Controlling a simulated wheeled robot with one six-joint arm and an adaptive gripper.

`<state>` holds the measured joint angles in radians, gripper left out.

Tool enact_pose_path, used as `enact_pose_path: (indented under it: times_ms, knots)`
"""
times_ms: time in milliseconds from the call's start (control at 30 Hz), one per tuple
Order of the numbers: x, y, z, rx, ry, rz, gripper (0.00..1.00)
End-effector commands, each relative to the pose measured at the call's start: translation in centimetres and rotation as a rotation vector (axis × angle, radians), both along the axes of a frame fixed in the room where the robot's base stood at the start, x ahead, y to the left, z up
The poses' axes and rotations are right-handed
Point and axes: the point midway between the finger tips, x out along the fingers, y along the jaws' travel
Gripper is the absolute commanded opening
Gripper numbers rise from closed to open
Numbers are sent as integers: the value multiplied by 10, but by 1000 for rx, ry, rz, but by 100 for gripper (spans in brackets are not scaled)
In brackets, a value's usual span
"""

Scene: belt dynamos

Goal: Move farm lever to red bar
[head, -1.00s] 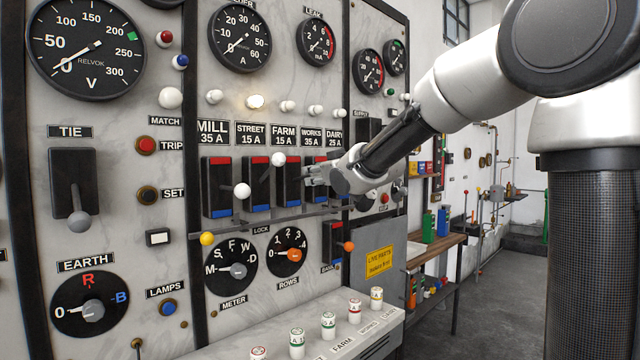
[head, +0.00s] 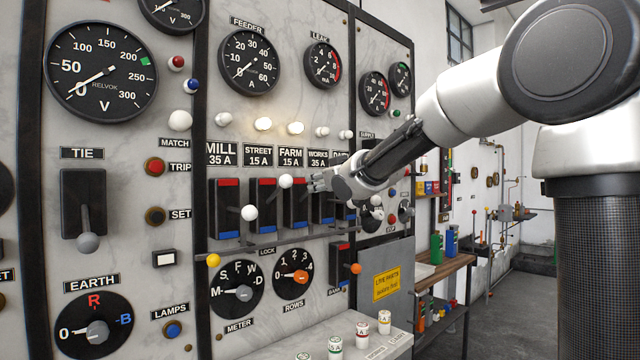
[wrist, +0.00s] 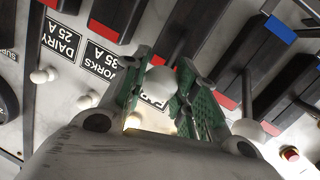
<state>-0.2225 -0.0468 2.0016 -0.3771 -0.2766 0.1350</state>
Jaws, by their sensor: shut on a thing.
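The farm switch (head: 296,210) is a black block with a red bar (head: 301,185) at its top and a blue bar (head: 297,234) at its foot, under the FARM 15 A label (head: 291,157). My gripper (head: 317,181) is at the height of the red bar, shut on the farm lever. In the wrist view the lever's white knob (wrist: 160,82) sits between the green finger pads. The head view hides this knob behind the fingers. The lamp (head: 295,128) above the farm label glows.
The street knob (head: 285,181) stands raised close left of my fingers; the mill knob (head: 249,212) sits lower. My gripper partly covers the works and dairy switches. A thin rail (head: 262,243) runs below the switches. The street lamp (head: 263,124) also glows.

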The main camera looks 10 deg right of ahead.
Motion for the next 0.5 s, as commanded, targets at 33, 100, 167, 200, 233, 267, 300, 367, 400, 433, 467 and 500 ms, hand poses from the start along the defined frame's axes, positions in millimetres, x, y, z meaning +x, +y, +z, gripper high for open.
enact_pose_path:
  times_ms: [33, 100, 167, 200, 233, 267, 300, 367, 400, 433, 467, 500]
  knots:
    - [0, -1, 4, 3, -8, 0, 0]
    - [0, -1, 4, 3, -8, 0, 31]
    - [0, -1, 4, 3, -8, 0, 41]
    - [0, -1, 3, 2, -7, 0, 49]
    - [0, -1, 3, 2, -6, -1, 52]
    - [0, 0, 3, 2, -6, -1, 52]
    - [0, 0, 2, 2, -5, 0, 52]
    - [0, 0, 2, 1, -4, 0, 52]
    - [0, 0, 2, 1, -3, 0, 52]
    - [0, 0, 1, 1, -3, 0, 52]
    - [0, 0, 1, 1, -3, 0, 52]
    - [0, 0, 1, 1, -3, 0, 52]
